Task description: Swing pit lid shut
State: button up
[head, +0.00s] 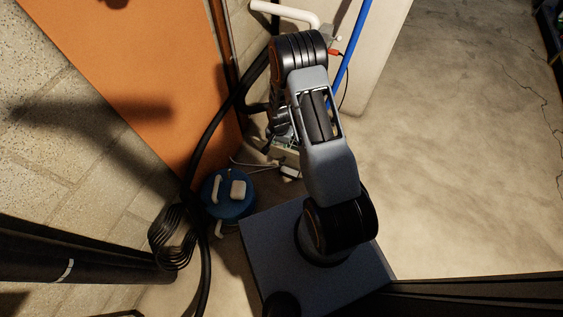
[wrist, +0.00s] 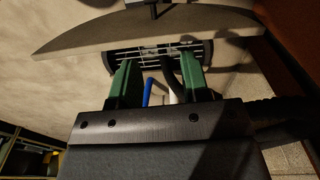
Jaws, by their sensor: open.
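The pit lid (wrist: 95,37) shows in the wrist view as a pale grey-beige curved panel across the top, with a dark stem or handle (wrist: 155,11) on it. Just below its edge is a dark-rimmed opening with light bars (wrist: 155,54), which looks like the pit. My gripper (wrist: 160,66) has its two green fingers spread apart, with nothing held between them. The fingertips appear close to the lid's lower edge and the barred opening; I cannot tell whether they touch. In the head view my own arm hides most of the gripper, and I cannot make out the lid.
A blue pipe (wrist: 147,91) and a dark hose (wrist: 170,75) show between my fingers. In the head view, a blue round unit (head: 226,207), a black hose (head: 199,170) and an orange panel (head: 130,75) stand left. Open concrete floor (head: 470,180) lies right.

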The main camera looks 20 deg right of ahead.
aim_at(282, 163)
jog(key=shift+m, duration=0.4)
jog(key=f+b, duration=0.2)
jog(key=f, duration=0.3)
jog(key=s+f+b, duration=0.1)
jog(key=f+b, duration=0.2)
jog(key=f, duration=0.3)
jog(key=f+b, duration=0.3)
jog(key=f, duration=0.2)
jog(key=shift+s+d+f, duration=0.15)
jog(key=shift+d+f, duration=0.05)
jog(key=shift+f, duration=0.1)
jog(key=shift+r, duration=0.3)
jog(key=shift+c, duration=0.5)
jog(key=shift+s+a+f, duration=0.1)
jog(key=shift+s+f, duration=0.05)
jog(key=c, duration=0.5)
jog(key=o, duration=0.9)
jog(key=shift+c, duration=0.2)
